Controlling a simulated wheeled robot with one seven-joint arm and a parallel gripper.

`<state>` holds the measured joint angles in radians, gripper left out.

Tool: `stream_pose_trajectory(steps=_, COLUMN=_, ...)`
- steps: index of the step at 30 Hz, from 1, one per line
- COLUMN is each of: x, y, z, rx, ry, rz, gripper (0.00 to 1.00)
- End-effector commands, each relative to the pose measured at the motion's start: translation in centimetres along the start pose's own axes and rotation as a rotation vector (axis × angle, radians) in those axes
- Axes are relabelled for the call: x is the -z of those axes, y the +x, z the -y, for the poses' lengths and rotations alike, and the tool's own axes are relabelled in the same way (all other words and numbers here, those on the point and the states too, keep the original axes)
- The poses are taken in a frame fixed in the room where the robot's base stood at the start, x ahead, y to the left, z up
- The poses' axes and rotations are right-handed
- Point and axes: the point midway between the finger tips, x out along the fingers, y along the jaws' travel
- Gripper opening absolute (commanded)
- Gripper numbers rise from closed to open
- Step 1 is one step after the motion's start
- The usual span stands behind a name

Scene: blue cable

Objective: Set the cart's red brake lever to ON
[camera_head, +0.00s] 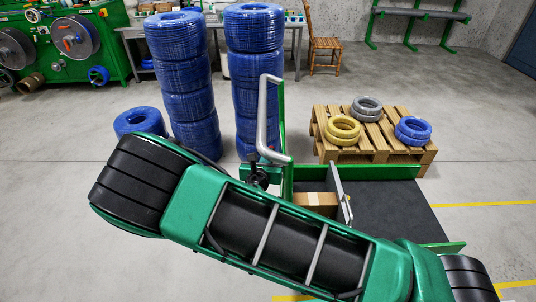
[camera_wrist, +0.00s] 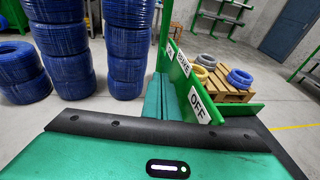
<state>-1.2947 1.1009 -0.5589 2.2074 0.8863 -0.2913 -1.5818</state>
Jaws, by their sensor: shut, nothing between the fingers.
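The cart shows in the head view with a dark deck (camera_head: 395,212), green edges and an upright grey handle (camera_head: 264,115). In the wrist view a green plate on it carries white labels, with a BRAKE label (camera_wrist: 183,63) in the middle, one at the far end that seems to read ON, and an OFF label (camera_wrist: 198,104) nearest me. I cannot make out the red brake lever in either view. My gripper (camera_wrist: 163,84) shows its teal fingers together, shut and empty, just left of the labelled plate. Whether they touch the plate cannot be told. My arm hides the cart's near side.
Tall stacks of blue cable coils (camera_head: 184,75) stand behind the cart, left of the handle. A brown box (camera_head: 315,199) sits on the deck beside a grey panel (camera_head: 340,190). A wooden pallet (camera_head: 330,145) with coils stands behind. Floor at the far right is clear.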

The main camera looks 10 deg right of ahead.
Motion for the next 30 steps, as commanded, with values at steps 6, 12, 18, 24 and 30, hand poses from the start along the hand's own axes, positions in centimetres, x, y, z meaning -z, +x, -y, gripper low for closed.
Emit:
stream_pose_trajectory(steps=6, x=-0.7, y=-4.3, z=0.0, rx=0.0, ry=0.001, rz=-0.001, gripper=0.0)
stream_pose_trajectory(steps=12, x=-1.1, y=-8.0, z=0.1, rx=0.002, ry=0.001, rz=-0.001, gripper=0.0)
stream_pose_trajectory(steps=18, x=-1.4, y=-10.1, z=0.1, rx=0.003, ry=0.001, rz=0.0, gripper=0.0)
stream_pose_trajectory(steps=24, x=-1.5, y=-10.7, z=0.2, rx=0.005, ry=0.002, rz=0.0, gripper=0.0)
stream_pose_trajectory(steps=30, x=-1.5, y=-10.7, z=0.2, rx=0.005, ry=0.001, rz=0.0, gripper=0.0)
